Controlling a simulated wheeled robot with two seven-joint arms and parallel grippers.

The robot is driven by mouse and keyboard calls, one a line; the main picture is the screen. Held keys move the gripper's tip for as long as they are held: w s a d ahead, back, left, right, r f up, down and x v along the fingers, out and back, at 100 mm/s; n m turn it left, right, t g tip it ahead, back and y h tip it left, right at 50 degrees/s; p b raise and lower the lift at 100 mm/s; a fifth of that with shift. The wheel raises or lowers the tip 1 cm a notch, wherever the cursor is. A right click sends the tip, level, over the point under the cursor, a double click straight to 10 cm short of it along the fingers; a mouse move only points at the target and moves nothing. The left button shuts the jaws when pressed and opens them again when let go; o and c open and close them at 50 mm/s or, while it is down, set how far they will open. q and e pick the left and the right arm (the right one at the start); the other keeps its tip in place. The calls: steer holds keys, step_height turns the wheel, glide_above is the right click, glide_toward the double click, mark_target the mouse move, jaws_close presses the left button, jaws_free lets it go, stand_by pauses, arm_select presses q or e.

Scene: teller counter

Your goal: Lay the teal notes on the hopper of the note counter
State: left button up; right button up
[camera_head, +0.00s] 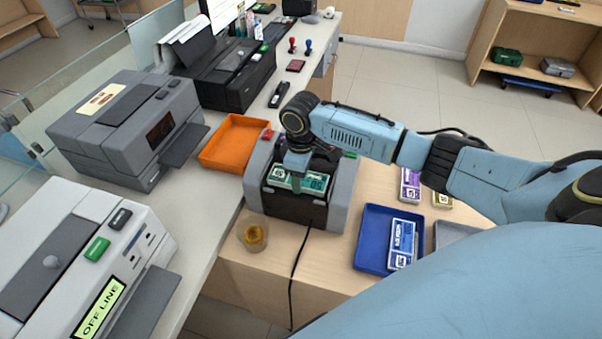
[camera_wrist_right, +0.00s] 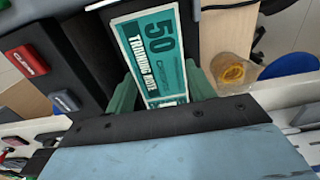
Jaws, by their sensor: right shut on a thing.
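The teal notes (camera_head: 313,183) are a banded bundle at the top of the note counter (camera_head: 342,193), a grey and black machine on the wooden desk. My right gripper (camera_head: 298,182) reaches down from above and is shut on the teal notes. In the right wrist view the notes (camera_wrist_right: 150,57) show a "50" face between the green fingers of the gripper (camera_wrist_right: 158,92). The notes are at the hopper; I cannot tell whether they rest on it. My left gripper is not in view.
A blue tray (camera_head: 373,250) with blue notes (camera_head: 403,238) stands right of the counter, with purple notes (camera_head: 410,184) behind. An orange tray (camera_head: 233,143) is at the left. A small amber-coloured jar (camera_head: 253,237) and a black cable are near the counter's front.

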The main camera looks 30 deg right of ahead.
steer(key=o, duration=0.8)
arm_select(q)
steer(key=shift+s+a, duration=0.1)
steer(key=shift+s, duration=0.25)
arm_select(e)
steer(key=o, duration=0.3)
arm_select(q)
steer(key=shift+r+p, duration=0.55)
steer(key=shift+p, duration=0.05)
arm_select(e)
step_height(320, 180, up, 12)
